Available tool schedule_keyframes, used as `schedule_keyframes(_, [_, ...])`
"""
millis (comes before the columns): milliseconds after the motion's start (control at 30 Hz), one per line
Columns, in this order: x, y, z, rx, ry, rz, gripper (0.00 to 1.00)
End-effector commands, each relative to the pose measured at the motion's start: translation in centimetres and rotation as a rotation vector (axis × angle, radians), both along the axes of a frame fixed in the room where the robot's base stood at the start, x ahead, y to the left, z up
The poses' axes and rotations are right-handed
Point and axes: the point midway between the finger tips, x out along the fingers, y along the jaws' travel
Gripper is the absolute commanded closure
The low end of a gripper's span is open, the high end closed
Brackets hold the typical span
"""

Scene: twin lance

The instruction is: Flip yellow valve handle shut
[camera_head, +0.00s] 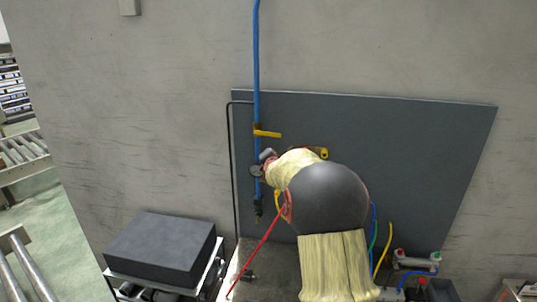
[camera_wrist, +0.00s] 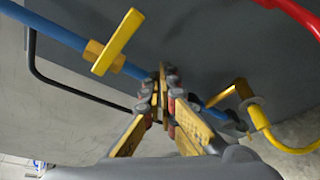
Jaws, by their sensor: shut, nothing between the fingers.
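The yellow valve handle (camera_head: 267,133) sits on a blue vertical pipe (camera_head: 257,60) in the head view, sticking out to the right, crosswise to the pipe. In the wrist view the yellow handle (camera_wrist: 118,42) also lies across the blue pipe (camera_wrist: 50,25), at upper left. My gripper (camera_wrist: 166,73) is shut and empty. Its fingertips appear over the pipe, to the right of the handle and apart from it in the picture. I cannot tell whether they touch the pipe. In the head view my arm hides most of the gripper, which is just below the handle.
A dark panel (camera_head: 400,130) backs the pipe on a grey wall (camera_head: 150,110). A black thin line (camera_head: 230,150) runs left of the pipe. A yellow curved tube (camera_wrist: 263,123) and a red hose (camera_wrist: 296,14) are at right in the wrist view. A dark box (camera_head: 160,245) stands lower left.

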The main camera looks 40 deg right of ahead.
Motion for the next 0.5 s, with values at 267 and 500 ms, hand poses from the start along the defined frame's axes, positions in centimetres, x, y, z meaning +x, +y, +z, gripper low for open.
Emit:
schedule_keyframes(267, [-3.1, 3.7, 2.2, -0.003, -0.005, 0.001, 1.00])
schedule_keyframes(500, [-4.6, 5.5, 3.0, -0.003, -0.004, 0.000, 1.00])
